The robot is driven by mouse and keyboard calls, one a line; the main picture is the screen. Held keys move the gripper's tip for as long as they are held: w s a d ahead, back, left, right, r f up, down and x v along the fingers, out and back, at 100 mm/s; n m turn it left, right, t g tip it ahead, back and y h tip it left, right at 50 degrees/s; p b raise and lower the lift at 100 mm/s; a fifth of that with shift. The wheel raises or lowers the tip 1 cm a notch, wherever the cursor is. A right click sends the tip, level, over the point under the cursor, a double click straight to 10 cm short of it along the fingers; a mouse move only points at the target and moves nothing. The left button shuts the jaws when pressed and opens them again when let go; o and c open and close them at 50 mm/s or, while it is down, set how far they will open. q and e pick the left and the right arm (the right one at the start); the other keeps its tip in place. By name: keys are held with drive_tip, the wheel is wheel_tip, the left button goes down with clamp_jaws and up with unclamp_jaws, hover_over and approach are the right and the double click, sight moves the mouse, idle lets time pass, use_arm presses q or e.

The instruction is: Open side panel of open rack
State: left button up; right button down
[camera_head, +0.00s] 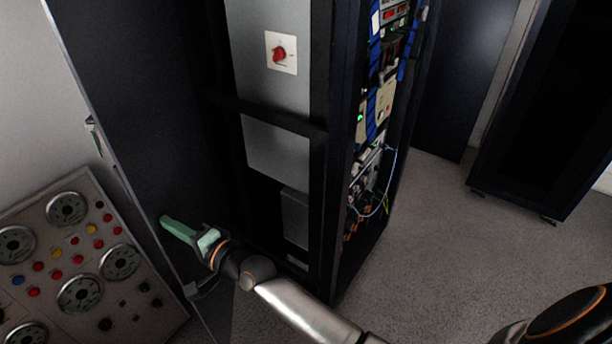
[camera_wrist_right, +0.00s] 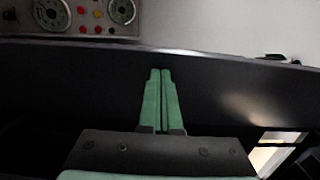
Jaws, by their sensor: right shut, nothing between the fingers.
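The open rack (camera_head: 318,60) stands in the middle of the head view, with equipment showing in its front. Its dark side panel (camera_head: 125,80) stands swung out to the left, at a wide angle from the rack's side. My right gripper (camera_head: 165,222), with green fingers, is low on the inner side of the panel, near its free edge. In the right wrist view the fingers (camera_wrist_right: 160,72) are shut together and empty, pointing at the dark panel (camera_wrist_right: 235,85). I cannot tell whether the tips touch it. My left gripper is not in view.
A control panel (camera_head: 60,265) with dials and coloured buttons is at lower left, close behind the side panel. A red switch (camera_head: 279,54) is on the rack's exposed side. Another dark cabinet (camera_head: 550,110) stands at right. The grey floor (camera_head: 430,240) between is clear.

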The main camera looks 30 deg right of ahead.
idle(0.6)
drive_tip(key=v, duration=1.2)
drive_tip(key=shift+s+p, duration=0.35)
